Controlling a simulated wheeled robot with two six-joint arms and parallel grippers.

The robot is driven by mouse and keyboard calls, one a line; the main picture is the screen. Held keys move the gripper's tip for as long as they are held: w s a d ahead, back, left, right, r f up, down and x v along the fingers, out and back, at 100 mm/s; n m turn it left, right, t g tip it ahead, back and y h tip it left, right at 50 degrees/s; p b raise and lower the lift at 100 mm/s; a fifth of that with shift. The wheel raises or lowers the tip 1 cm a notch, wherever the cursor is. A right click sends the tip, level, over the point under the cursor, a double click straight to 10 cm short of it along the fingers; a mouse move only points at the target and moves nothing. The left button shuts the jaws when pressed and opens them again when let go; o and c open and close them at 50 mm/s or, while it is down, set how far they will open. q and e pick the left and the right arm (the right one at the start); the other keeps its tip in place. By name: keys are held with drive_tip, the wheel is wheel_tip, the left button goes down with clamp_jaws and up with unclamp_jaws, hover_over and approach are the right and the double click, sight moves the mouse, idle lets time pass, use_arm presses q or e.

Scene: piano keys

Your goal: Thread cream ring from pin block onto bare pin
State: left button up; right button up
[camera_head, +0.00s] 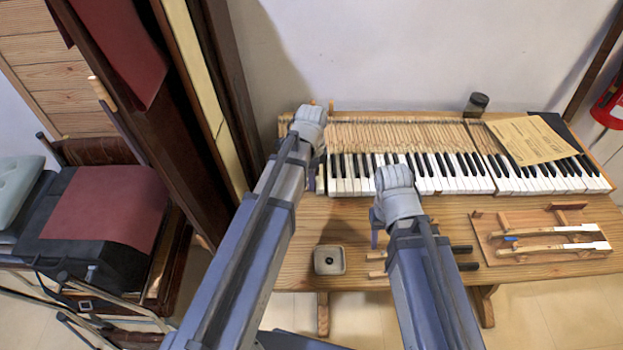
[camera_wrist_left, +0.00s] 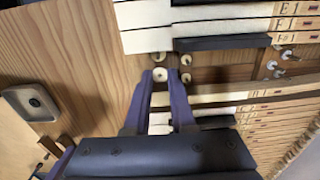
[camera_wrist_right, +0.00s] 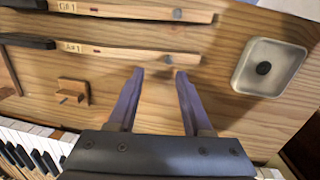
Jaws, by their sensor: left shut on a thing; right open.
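In the left wrist view my left gripper (camera_wrist_left: 161,78) is shut on a small cream ring (camera_wrist_left: 160,74), with a fingertip on each side. It is over the gap between the keys, close to the wooden bed. Whether a pin passes through this ring is not clear. More cream rings (camera_wrist_left: 186,60) show beside the fingertips, and silver pins (camera_wrist_left: 288,55) stand at the right. In the head view my left gripper (camera_head: 318,178) is at the keyboard's left end; its fingertips are mostly hidden. My right gripper (camera_wrist_right: 158,76) is open and empty above the table. A small wooden block (camera_wrist_right: 72,90) is on the table.
A square dish (camera_head: 329,260) with a dark centre stands on the table's front left. Two loose keys (camera_wrist_right: 130,52) lie near my right gripper. A board with key levers (camera_head: 502,240) lies at the right. Paper (camera_head: 531,140) and a dark jar (camera_head: 476,104) are at the back.

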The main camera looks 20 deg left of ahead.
use_arm(q)
drive_tip(key=shift+f+b, duration=0.35)
drive_tip(key=shift+f, duration=0.05)
use_arm(e)
drive_tip(key=shift+f, duration=0.4)
use_arm(q)
drive_tip(key=o, duration=0.3)
drive_tip(key=shift+r, duration=0.1)
use_arm(e)
drive_tip(key=shift+r, duration=0.1)
use_arm(q)
drive_tip(key=shift+r+p, duration=1.05)
drive_tip(key=shift+p, duration=0.1)
use_arm(e)
drive_tip(key=shift+r, duration=1.1)
